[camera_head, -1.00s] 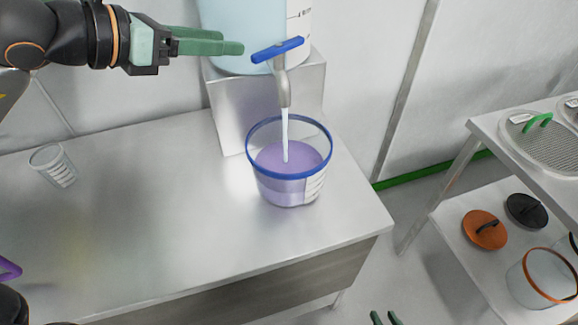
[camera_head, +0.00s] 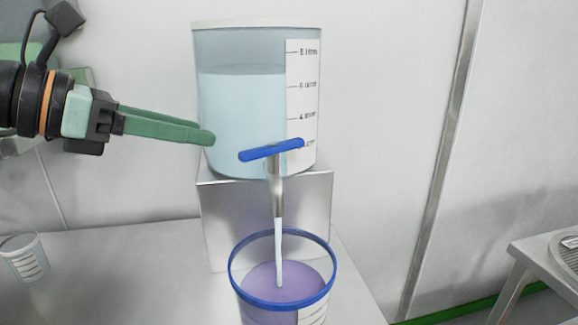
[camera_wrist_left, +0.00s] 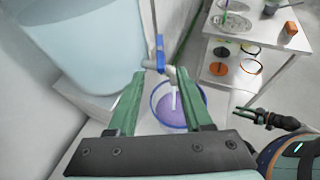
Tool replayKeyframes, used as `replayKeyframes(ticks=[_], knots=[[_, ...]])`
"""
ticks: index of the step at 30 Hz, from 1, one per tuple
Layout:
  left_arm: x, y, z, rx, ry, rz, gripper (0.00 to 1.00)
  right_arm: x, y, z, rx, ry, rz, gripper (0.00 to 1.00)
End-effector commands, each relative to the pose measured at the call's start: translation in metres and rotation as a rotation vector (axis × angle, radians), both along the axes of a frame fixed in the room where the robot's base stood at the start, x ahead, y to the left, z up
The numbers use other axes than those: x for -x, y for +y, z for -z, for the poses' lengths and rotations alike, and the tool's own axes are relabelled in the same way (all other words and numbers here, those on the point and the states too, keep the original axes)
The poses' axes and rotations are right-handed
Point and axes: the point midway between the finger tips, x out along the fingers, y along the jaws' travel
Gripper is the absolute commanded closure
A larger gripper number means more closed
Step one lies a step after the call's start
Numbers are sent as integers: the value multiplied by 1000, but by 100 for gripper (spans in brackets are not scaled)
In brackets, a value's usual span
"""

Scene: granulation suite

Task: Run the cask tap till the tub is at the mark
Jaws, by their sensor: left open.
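The cask (camera_head: 240,110) holds pale blue liquid and stands on a metal block. Its blue tap handle (camera_head: 272,150) lies crosswise above the spout (camera_head: 277,195). A pale stream (camera_head: 279,255) runs from the spout into the clear, blue-rimmed tub (camera_head: 233,277). Purple liquid (camera_head: 262,283) fills part of the tub; its lower part is cut off and I cannot read a mark. My left gripper (camera_head: 208,138) is open and empty, its tips left of the handle and apart from it. In the left wrist view, its fingers (camera_wrist_left: 160,78) frame the tap. My right gripper (camera_wrist_left: 245,114) shows small there, jaws unclear.
A clear graduated cup (camera_head: 24,260) stands on the metal bench (camera_head: 130,265) at left. A side table (camera_head: 535,250) stands at right across a gap.

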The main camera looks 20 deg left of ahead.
Motion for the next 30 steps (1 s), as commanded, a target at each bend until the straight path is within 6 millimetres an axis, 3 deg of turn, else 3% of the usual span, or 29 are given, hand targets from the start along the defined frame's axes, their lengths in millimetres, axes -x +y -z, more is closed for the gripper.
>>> replayKeyframes(ticks=[5, 11, 18, 30], knots=[[-4, -3, 0, -2, 2, 0, 50, 9, 1, 9, 0, 54, 1, 63], [-19, -12, 7, -2, 2, 3, 50, 36, 3, 38, -2, 210, 5, 63], [-52, -29, 19, 0, 2, 2, 50, 31, 7, 11, -9, 197, 0, 63], [-90, -50, 39, 3, -1, 3, 50, 30, 11, -9, -14, 201, -4, 63]])
